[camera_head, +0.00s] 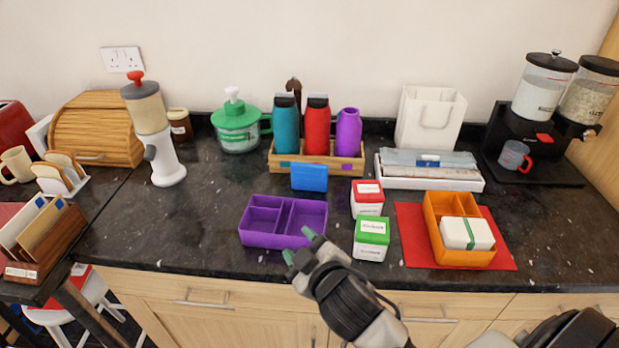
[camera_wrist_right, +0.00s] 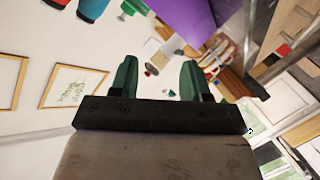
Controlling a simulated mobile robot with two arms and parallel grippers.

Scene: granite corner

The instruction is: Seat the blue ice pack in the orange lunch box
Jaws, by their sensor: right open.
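The blue ice pack (camera_head: 309,177) stands upright on the dark counter, in front of the wooden bottle rack (camera_head: 282,165). The orange lunch box (camera_head: 432,225) sits on a red mat (camera_head: 502,251) at the right. A white box with a green band (camera_head: 467,233) lies in its front part; the compartments behind look empty. My right gripper (camera_head: 298,246) is open and empty, at the front edge of the purple divided box (camera_head: 268,240), nearer the front than the ice pack. Its green fingers show apart in the right wrist view (camera_wrist_right: 158,80). My left gripper is not in view.
A red-lidded box (camera_head: 367,200) and a green-lidded box (camera_head: 371,240) stand between the purple box and the lunch box. The rack holds several bottles. A white tray (camera_head: 430,179) lies behind the lunch box. The counter left of the purple box is clear.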

